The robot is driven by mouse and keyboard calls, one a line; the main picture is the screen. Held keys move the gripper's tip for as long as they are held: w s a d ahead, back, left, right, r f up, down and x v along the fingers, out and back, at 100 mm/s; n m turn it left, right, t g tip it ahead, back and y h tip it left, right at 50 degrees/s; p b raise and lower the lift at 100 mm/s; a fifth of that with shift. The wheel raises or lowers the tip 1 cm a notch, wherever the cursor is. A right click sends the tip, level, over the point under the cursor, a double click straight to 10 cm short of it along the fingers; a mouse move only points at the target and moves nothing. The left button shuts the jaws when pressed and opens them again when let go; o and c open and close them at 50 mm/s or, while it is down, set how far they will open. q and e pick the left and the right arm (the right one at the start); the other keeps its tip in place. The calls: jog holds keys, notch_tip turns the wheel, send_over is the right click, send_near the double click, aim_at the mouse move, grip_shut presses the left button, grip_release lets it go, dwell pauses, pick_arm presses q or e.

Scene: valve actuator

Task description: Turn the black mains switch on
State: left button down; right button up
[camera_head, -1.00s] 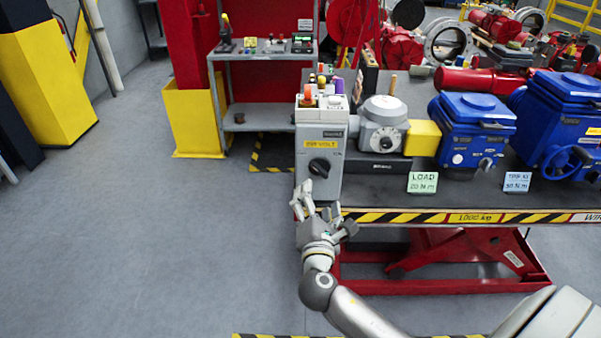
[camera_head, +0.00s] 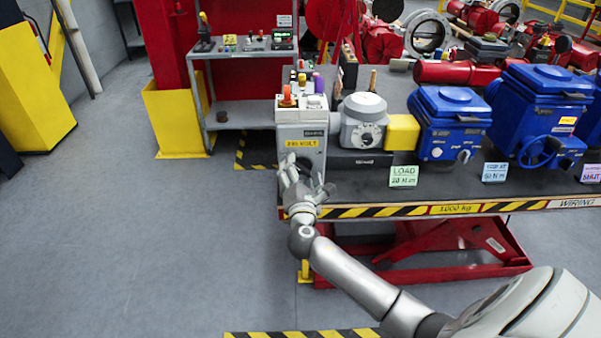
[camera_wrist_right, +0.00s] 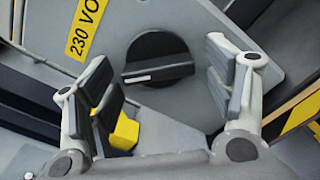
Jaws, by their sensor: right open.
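The black mains switch (camera_wrist_right: 158,59) is a round rotary knob with a white mark, on the front of a grey box (camera_head: 302,130) with a yellow 230 volt label (camera_wrist_right: 86,28). In the right wrist view my right gripper (camera_wrist_right: 163,92) is open, with one finger on each side of the knob in the picture. I see no contact with the knob. My left gripper is not in view.
The box stands at the left end of a dark bench with a striped front edge (camera_head: 450,209). A grey actuator (camera_head: 362,128), a yellow block (camera_head: 402,133) and blue actuators (camera_head: 449,120) stand to its right. Open floor (camera_head: 130,250) lies to the left.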

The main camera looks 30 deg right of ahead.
jog(key=c, duration=1)
jog(key=shift+a+f+m+b, duration=0.1)
jog(key=shift+m+b, duration=1.4)
jog(key=shift+m, duration=0.4)
jog(key=shift+r+m+b, duration=0.15)
jog(key=shift+m+b, duration=0.95)
jog(key=shift+m, duration=1.15)
jog(key=shift+r+m+b, duration=0.15)
jog(key=shift+m+b, duration=0.9)
jog(key=shift+m, duration=1.25)
jog(key=shift+r+m+b, duration=0.15)
jog(key=shift+m+b, duration=0.95)
jog(key=shift+m, duration=1.15)
jog(key=o, duration=1)
